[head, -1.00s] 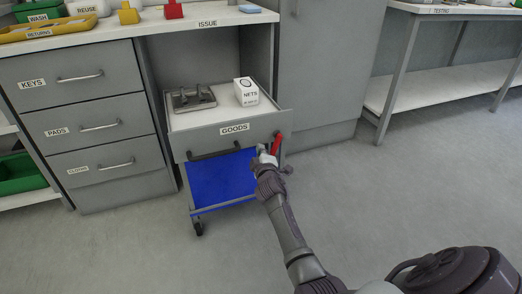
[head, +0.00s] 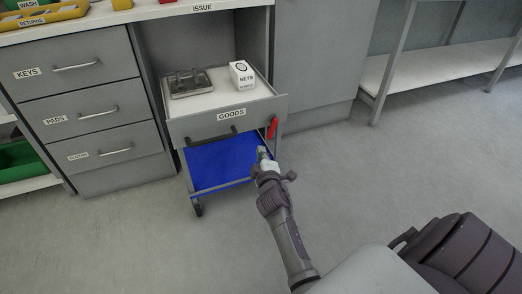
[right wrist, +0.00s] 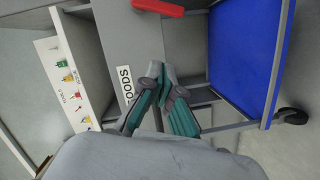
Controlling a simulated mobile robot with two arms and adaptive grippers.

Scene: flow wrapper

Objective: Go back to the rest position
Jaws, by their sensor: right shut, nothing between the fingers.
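My right gripper (head: 263,154) is shut and empty in the head view, in front of and below the open drawer labelled GOODS (head: 188,128). Its closed fingers also show in the right wrist view (right wrist: 157,72), with the drawer front behind them. A red handle (head: 272,127) is at the right end of the drawer front. It shows at the top of the right wrist view (right wrist: 158,7), apart from the fingers. My left gripper is in neither view.
The drawer holds a white NETS box (head: 242,75) and a grey metal fixture (head: 188,83). A blue cart deck (head: 222,165) on wheels is below it. Closed drawers (head: 85,101) stand left. A bench (head: 425,82) stands at right. The floor (head: 400,165) between is clear.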

